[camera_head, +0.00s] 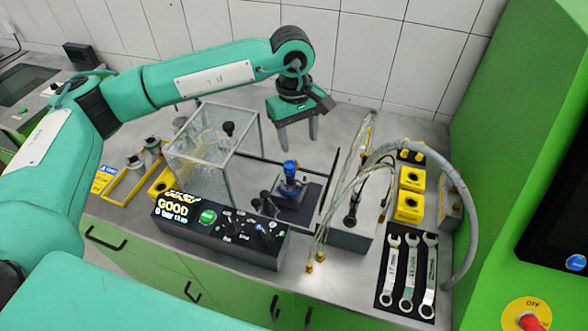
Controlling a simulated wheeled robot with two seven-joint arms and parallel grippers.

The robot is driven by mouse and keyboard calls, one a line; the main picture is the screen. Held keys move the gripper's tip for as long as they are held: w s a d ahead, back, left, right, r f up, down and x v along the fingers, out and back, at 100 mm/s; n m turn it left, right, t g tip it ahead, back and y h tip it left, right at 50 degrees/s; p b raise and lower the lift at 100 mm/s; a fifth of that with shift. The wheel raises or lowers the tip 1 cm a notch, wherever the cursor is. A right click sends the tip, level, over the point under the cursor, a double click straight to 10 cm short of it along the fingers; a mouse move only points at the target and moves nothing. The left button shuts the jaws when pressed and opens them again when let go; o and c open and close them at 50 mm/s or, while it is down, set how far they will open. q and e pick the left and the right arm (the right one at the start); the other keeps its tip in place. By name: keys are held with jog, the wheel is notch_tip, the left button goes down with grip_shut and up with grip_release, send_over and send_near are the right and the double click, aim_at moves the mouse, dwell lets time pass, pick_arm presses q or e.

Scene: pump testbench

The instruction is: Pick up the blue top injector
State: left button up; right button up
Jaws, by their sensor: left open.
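The blue-topped injector (290,172) stands upright in a dark fixture (306,200) near the middle of the bench. Its top is bright blue and its lower part is dark. My left gripper (298,138) reaches in from the left and hangs above and behind the injector, fingers pointing down. Its two fingers are apart with nothing between them, and it does not touch the injector. My right gripper is not in view.
A clear box (212,150) stands left of the injector. A black control panel (220,232) reading GOOD lies in front. Hoses (345,180), yellow blocks (410,205) and wrenches (409,275) are at the right. A tiled wall (360,50) closes the back.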

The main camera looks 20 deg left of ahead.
aim_at(290, 167)
pick_arm(q)
jog(key=shift+y, duration=0.5)
jog(key=f+p, duration=0.1)
jog(key=f, duration=0.1)
jog(key=a+f+p, duration=0.1)
jog(key=f, duration=0.2)
jog(key=w+a+f+p, duration=0.1)
jog(key=f, duration=0.1)
jog(key=shift+f, duration=0.25)
jog(key=shift+s+f+p, duration=0.1)
jog(key=shift+f+p, duration=0.3)
jog(key=shift+p, duration=0.1)
notch_tip(290, 167, down, 4)
jog(key=p, duration=0.2)
jog(key=shift+s+a+r+p, duration=0.1)
jog(key=shift+s+a+p, duration=0.05)
jog(key=shift+p, duration=0.2)
jog(key=shift+f, duration=0.45)
jog(key=shift+c, duration=0.2)
